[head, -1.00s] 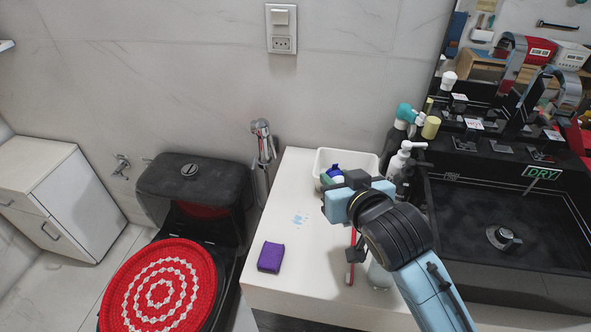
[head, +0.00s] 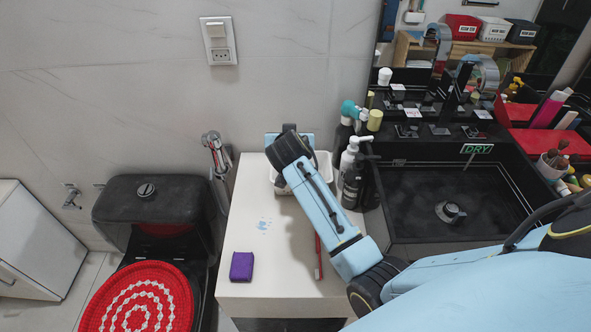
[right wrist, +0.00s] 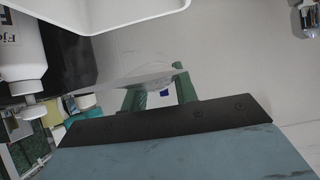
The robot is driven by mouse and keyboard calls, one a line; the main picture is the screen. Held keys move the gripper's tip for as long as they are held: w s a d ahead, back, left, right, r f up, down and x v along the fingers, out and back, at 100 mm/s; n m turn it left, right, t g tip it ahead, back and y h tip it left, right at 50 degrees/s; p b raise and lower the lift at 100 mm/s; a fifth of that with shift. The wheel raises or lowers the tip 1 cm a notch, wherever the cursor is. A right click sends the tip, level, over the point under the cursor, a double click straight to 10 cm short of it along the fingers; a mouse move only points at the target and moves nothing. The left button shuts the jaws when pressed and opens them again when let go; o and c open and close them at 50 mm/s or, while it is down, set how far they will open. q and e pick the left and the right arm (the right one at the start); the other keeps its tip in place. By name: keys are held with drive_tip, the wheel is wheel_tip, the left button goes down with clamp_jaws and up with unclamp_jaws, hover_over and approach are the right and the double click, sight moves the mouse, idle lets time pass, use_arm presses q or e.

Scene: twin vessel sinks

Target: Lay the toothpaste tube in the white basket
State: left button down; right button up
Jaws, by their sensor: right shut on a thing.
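The white basket (head: 325,162) stands at the back of the white counter, partly hidden behind my right arm. Its pale rim also shows at the top of the right wrist view (right wrist: 120,18). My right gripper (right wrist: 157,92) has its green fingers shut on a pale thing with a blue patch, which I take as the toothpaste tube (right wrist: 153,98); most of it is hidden. In the head view the gripper is over the basket area at the back, its fingertips hidden. I cannot tell whether the tube is over the basket. My left gripper is not in view.
Pump bottles (head: 350,165) stand right of the basket, beside the black sink (head: 440,205). A red toothbrush (head: 318,258) and a purple block (head: 242,266) lie on the counter (head: 275,290). A toilet with a red cover (head: 140,300) is at left.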

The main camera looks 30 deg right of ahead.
drive_tip(key=shift+f+b, duration=0.65)
drive_tip(key=shift+f, duration=3.15)
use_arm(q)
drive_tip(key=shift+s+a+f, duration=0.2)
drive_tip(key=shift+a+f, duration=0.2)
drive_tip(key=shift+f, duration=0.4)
use_arm(e)
drive_tip(key=shift+f+b, duration=0.3)
drive_tip(key=shift+f, duration=0.05)
drive_tip(key=o, duration=1)
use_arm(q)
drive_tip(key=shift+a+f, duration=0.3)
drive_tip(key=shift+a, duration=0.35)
